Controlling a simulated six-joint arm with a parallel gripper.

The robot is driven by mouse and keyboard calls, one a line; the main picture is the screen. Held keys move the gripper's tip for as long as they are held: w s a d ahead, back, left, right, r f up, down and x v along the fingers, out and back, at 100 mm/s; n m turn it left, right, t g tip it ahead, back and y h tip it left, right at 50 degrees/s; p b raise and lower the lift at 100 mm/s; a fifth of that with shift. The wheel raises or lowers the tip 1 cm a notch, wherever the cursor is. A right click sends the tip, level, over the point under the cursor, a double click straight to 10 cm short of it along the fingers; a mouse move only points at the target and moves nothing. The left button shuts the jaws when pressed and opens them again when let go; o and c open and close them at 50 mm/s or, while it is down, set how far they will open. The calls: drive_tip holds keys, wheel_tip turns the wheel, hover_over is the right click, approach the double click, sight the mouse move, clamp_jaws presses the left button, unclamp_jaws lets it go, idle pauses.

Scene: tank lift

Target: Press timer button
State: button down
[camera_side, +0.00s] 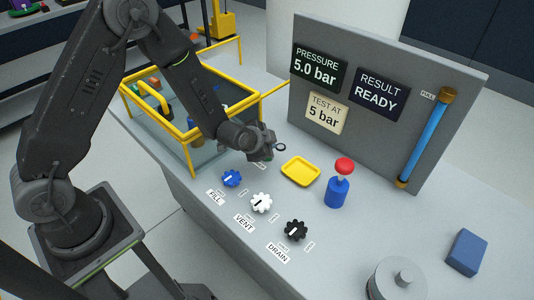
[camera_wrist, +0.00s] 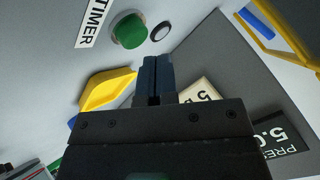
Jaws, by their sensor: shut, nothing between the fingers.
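The timer button is a green round button (camera_wrist: 130,30) beside a white TIMER label (camera_wrist: 92,22) in the wrist view. In the side view my arm's end hides the button. My gripper (camera_wrist: 157,62) is shut and empty, its dark fingertips together. In the wrist view the fingertips are just below and right of the button, with a visible gap in the picture. In the side view my gripper (camera_side: 264,150) is low over the bench, left of the yellow tray. I cannot tell its exact height above the button.
A dark ring (camera_side: 280,147) lies close by the button. The yellow tray (camera_side: 300,171) and a red-topped blue pump (camera_side: 337,190) stand to the right. Blue, white and black knobs (camera_side: 261,203) line the front. A grey panel (camera_side: 390,75) reads RESULT READY. A yellow-framed tank (camera_side: 188,150) is left.

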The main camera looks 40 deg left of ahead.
drive_tip(key=shift+f, duration=0.1)
idle(0.3)
drive_tip(key=shift+f, duration=0.35)
drive_tip(key=shift+f, duration=0.55)
idle(0.6)
drive_tip(key=shift+r, duration=1)
drive_tip(key=shift+r, duration=2.5)
